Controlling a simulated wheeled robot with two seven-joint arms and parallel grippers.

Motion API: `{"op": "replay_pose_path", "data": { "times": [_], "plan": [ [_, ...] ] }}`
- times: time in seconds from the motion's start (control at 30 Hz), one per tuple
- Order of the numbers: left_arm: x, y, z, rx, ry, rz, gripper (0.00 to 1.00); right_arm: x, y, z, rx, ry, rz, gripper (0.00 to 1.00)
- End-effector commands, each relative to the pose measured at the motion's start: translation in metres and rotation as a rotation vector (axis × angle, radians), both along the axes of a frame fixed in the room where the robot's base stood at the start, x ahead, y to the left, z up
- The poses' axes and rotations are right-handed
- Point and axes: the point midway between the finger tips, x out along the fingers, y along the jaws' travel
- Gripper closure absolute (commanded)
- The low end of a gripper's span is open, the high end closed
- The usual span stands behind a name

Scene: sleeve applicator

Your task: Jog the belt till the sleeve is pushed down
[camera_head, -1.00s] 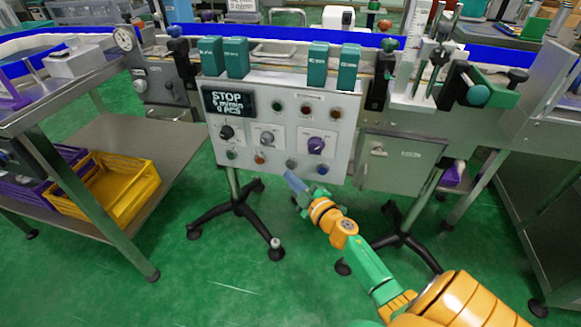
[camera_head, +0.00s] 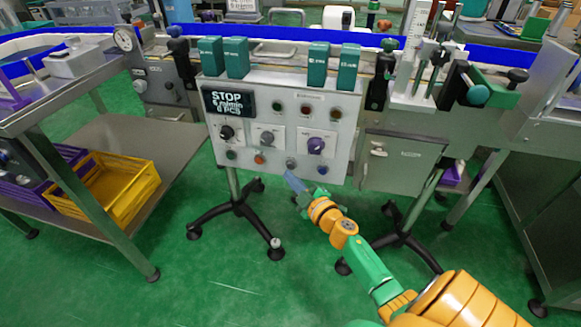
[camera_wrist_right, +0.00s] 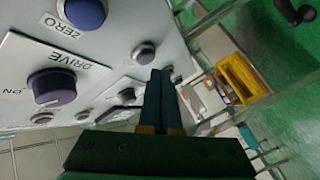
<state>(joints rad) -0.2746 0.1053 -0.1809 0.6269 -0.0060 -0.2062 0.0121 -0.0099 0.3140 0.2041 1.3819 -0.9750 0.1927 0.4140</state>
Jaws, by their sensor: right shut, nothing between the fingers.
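The grey control panel (camera_head: 275,140) stands in the middle of the head view. Its display (camera_head: 229,102) reads STOP, 6 m/min and what looks like 0 PCS. Knobs sit mid-panel, including a purple one (camera_head: 316,145), with several small buttons along the lower edge, including a red one (camera_head: 260,158). My right gripper (camera_head: 291,180) is shut and empty, just below the panel's lower edge. In the right wrist view its closed fingers (camera_wrist_right: 160,76) point along the panel face, by the DRIVE knob (camera_wrist_right: 52,90). The blue belt (camera_head: 290,33) runs behind. I cannot make out the sleeve. My left gripper is out of view.
A grey cabinet (camera_head: 400,163) hangs right of the panel. Green boxes (camera_head: 237,58) stand on the panel's top. A steel cart with a yellow crate (camera_head: 118,188) is at left. Stand legs (camera_head: 237,208) spread on the green floor, which is open in front.

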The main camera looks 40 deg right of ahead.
Motion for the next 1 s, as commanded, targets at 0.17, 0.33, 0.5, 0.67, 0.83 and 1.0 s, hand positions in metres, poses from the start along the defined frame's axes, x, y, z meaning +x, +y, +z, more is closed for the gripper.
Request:
{"op": "replay_pose_path", "data": {
  "times": [0.17,0.33,0.5,0.67,0.83,1.0],
  "plan": [
    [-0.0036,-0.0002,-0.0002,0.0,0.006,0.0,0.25,0.0,0.0,0.0,0.0,0.0,0.0,1.0],
    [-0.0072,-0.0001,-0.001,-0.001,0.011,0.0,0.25,0.0015,-0.0015,0.0001,0.0,-0.001,0.001,1.0],
    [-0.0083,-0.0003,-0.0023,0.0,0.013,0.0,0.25,0.0053,-0.0062,0.0,-0.001,0.0,0.0,1.0],
    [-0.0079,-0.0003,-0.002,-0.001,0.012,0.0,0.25,0.0055,-0.0065,0.0002,-0.001,0.0,0.0,1.0],
    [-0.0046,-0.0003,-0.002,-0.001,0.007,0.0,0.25,0.0057,-0.0066,0.0001,0.0,0.0,0.0,1.0],
    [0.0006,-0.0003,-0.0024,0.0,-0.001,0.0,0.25,0.0068,-0.0079,0.0001,0.0,0.0,0.0,1.0]
  ]
}}
